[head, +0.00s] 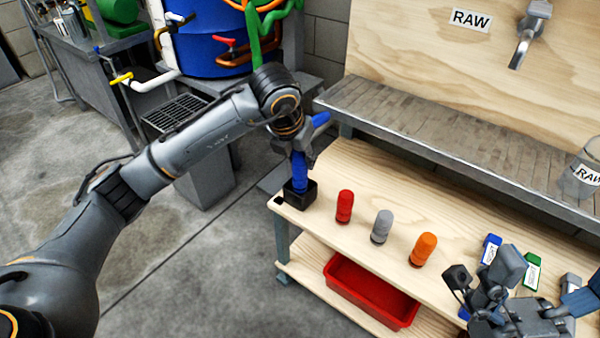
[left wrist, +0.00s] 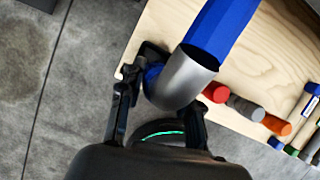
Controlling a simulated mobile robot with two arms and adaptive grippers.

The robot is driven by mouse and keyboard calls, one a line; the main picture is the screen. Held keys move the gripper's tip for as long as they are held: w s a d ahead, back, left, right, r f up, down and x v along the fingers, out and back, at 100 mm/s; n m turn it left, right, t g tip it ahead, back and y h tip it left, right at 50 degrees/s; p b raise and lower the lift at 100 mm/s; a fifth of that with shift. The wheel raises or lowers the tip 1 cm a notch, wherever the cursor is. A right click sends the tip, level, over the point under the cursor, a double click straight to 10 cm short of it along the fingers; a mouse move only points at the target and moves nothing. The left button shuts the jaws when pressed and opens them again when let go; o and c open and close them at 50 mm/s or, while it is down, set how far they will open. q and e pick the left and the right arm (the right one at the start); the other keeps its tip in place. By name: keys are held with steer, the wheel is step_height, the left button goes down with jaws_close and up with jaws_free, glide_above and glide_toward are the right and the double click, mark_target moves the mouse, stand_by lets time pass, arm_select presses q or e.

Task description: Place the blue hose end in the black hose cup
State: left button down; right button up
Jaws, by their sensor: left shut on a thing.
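The blue hose end (head: 299,168) is a bent piece with a grey metal elbow (left wrist: 185,78) and blue sections on both sides. My left gripper (head: 297,146) is shut on it near the elbow. Its lower blue part points down at the black hose cup (head: 308,196) on the corner of the wooden bench. The tip is hidden by the cup's rim, so it appears inside, though how deep I cannot tell. In the left wrist view, the cup (left wrist: 152,52) is partly hidden behind the hose end. My right gripper (head: 500,285) is at lower right; its fingers are unclear.
Red (head: 344,206), grey (head: 381,227) and orange (head: 424,249) filters stand in a row on the wooden bench (head: 330,235). Blue and green boxes lie near my right gripper. A red bin (head: 370,293) sits on the lower shelf. A metal ledge (head: 450,145) runs behind.

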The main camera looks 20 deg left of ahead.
mark_target(300, 169)
arm_select(q)
steer(key=shift+w+a+f, duration=0.1)
steer(key=shift+w+f, duration=0.25)
steer(key=shift+f, duration=0.25)
step_height(300, 169, down, 3)
steer(key=shift+w+r+b, duration=0.15)
steer(key=shift+b, duration=0.8)
steer(key=shift+f, duration=0.35)
steer(key=shift+r, duration=0.1)
steer(key=c, duration=0.9)
jaws_free()
steer(key=shift+f, duration=0.2)
steer(key=shift+c, duration=0.2)
steer(key=shift+r, duration=0.1)
